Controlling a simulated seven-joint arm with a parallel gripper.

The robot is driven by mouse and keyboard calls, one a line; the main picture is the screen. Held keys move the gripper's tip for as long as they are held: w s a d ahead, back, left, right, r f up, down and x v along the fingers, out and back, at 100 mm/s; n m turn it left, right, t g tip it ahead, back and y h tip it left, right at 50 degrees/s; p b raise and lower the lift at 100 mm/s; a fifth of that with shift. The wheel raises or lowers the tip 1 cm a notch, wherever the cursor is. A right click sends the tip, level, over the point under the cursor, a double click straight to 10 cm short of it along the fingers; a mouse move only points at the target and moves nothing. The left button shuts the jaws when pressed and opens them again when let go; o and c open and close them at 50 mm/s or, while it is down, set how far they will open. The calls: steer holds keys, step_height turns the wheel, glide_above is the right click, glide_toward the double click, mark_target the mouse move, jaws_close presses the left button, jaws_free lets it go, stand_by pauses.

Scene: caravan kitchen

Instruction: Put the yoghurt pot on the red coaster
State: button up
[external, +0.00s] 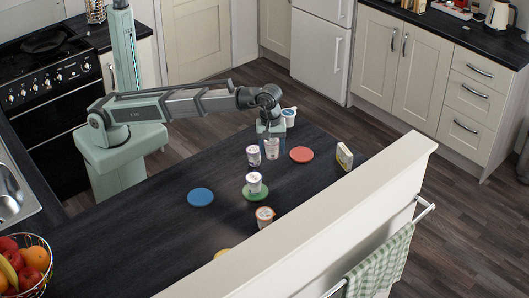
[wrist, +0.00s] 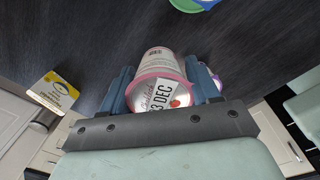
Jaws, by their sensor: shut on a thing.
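My gripper (external: 271,136) is shut on a yoghurt pot (external: 272,150), low over the dark worktop. In the wrist view the pot (wrist: 160,68) sits between the two fingers (wrist: 160,92), with its pink-rimmed, date-printed lid towards the camera. I cannot tell whether its base touches the worktop. The red coaster (external: 301,155) lies bare just right of the held pot in the external view. It does not show in the wrist view.
A white pot (external: 253,155) stands close left of my gripper. Another pot (external: 254,181) stands on the green coaster (external: 246,195). An orange-lidded pot (external: 265,217), blue-labelled pot (external: 289,117), blue coaster (external: 200,197), yellow coaster (external: 221,253) and small box (external: 344,156) are around.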

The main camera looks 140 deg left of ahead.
steer(key=n, duration=0.1)
glide_toward(302, 153)
steer(key=d+r, duration=0.3)
steer(key=d, duration=0.1)
steer(key=a+r+m, duration=0.1)
steer(key=a+m, duration=0.3)
steer(key=m, duration=0.1)
steer(key=shift+m+g, duration=0.3)
steer(key=shift+w+a+f, duration=0.1)
steer(key=shift+f, duration=2.35)
steer(key=shift+w+a+f, duration=0.1)
steer(key=shift+f, duration=2.4)
steer(key=o, duration=1.1)
steer(key=shift+f, duration=0.1)
steer(key=r, duration=1.2)
steer(key=shift+d+r, duration=0.15)
steer(key=shift+d, duration=0.1)
